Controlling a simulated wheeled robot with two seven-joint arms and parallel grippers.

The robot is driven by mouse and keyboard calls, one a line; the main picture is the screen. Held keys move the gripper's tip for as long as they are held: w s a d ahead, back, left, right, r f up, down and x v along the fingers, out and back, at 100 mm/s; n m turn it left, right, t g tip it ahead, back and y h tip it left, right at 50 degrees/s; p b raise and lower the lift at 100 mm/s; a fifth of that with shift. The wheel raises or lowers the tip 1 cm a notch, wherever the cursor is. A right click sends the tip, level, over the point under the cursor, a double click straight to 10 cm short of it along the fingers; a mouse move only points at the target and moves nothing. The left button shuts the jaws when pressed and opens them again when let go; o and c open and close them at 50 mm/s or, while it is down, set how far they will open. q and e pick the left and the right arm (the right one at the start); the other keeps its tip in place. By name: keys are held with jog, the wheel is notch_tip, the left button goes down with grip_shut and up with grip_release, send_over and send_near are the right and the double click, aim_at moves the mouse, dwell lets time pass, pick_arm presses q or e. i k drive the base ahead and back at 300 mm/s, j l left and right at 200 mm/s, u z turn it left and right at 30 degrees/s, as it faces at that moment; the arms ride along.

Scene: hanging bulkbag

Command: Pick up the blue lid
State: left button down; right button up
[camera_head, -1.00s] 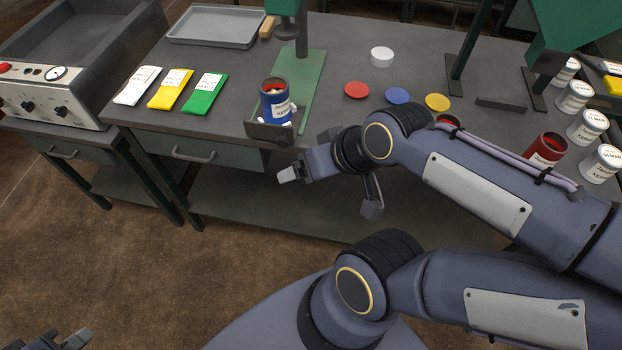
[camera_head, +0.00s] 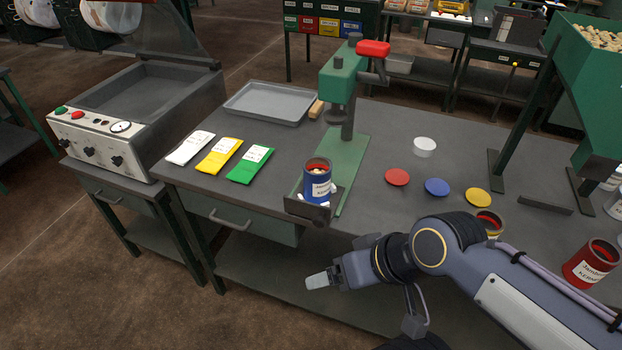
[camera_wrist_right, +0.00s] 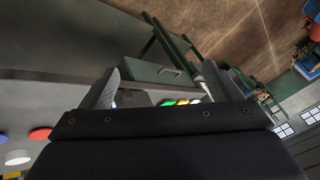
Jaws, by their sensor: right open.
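The blue lid (camera_head: 437,187) lies flat on the grey table, between a red lid (camera_head: 397,177) and a yellow lid (camera_head: 477,197). My right gripper (camera_head: 318,281) is in front of the table's front edge, to the left of and nearer than the blue lid, and apart from it. In the right wrist view its two fingers (camera_wrist_right: 160,88) stand apart with nothing between them. That view also shows the blue lid (camera_wrist_right: 3,138) cut off at the left edge. My left gripper is not in view.
A blue can (camera_head: 318,187) stands on a holder at the green press (camera_head: 345,150). A white lid (camera_head: 424,146) lies behind the coloured lids. A yellow-banded can (camera_head: 489,222) and a red can (camera_head: 590,263) stand at the right. White, yellow and green bags (camera_head: 249,164) lie at the left.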

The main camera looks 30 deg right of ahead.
aim_at(437, 187)
jog(key=z, duration=1.95)
